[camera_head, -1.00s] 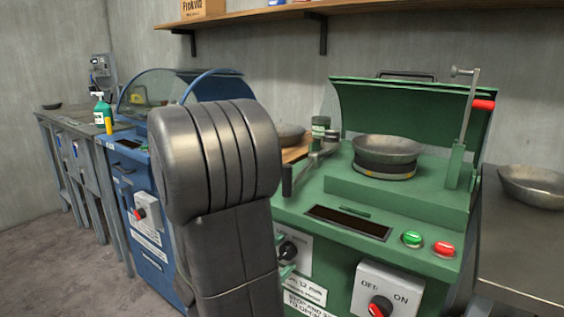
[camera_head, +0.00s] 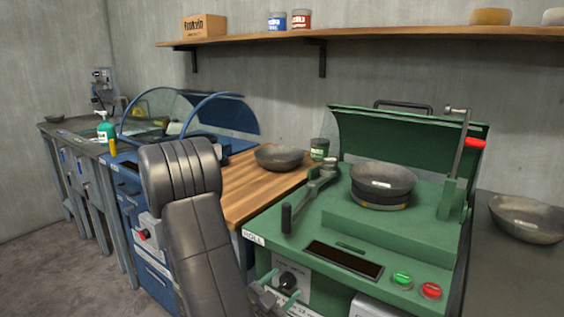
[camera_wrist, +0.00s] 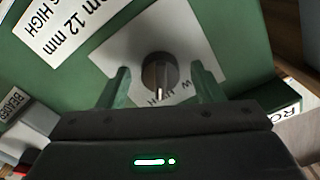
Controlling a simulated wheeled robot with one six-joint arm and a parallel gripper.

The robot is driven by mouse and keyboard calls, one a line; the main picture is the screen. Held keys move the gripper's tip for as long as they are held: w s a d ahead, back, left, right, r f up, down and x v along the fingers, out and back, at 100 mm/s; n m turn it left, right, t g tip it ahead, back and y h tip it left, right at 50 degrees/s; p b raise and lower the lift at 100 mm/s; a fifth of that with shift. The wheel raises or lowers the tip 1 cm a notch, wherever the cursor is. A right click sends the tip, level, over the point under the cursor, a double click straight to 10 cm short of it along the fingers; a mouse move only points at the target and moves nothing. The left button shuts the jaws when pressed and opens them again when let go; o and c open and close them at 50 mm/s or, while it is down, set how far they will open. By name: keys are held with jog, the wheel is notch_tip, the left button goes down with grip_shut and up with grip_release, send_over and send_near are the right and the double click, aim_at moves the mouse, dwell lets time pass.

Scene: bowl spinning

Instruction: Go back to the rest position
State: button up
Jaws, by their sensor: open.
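My gripper (camera_wrist: 163,78) is open in the wrist view, with its two green fingers spread to either side of a dark knob (camera_wrist: 160,76). Nothing is held between the fingers. The knob sits on a white plate on the green machine's front. In the head view, my gripper (camera_head: 276,292) shows low in front of the green machine (camera_head: 340,235), close to the same knob (camera_head: 288,280). I cannot tell whether the fingers touch the knob. My dark arm rises at the left of the gripper and hides part of the blue machine (camera_head: 125,190).
A metal bowl (camera_head: 383,178) sits on the green machine's round head. Another bowl (camera_head: 279,158) rests on the wooden top (camera_head: 250,190), and one (camera_head: 527,219) on the right-hand counter. A lever (camera_head: 300,200) stands up from the machine. A shelf (camera_head: 350,35) runs above.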

jog(key=shift+r+n+p, duration=0.15)
jog(key=shift+n+p, duration=0.95)
jog(key=shift+p, duration=0.25)
jog(key=shift+n+p, duration=0.3)
jog(key=shift+p, duration=0.05)
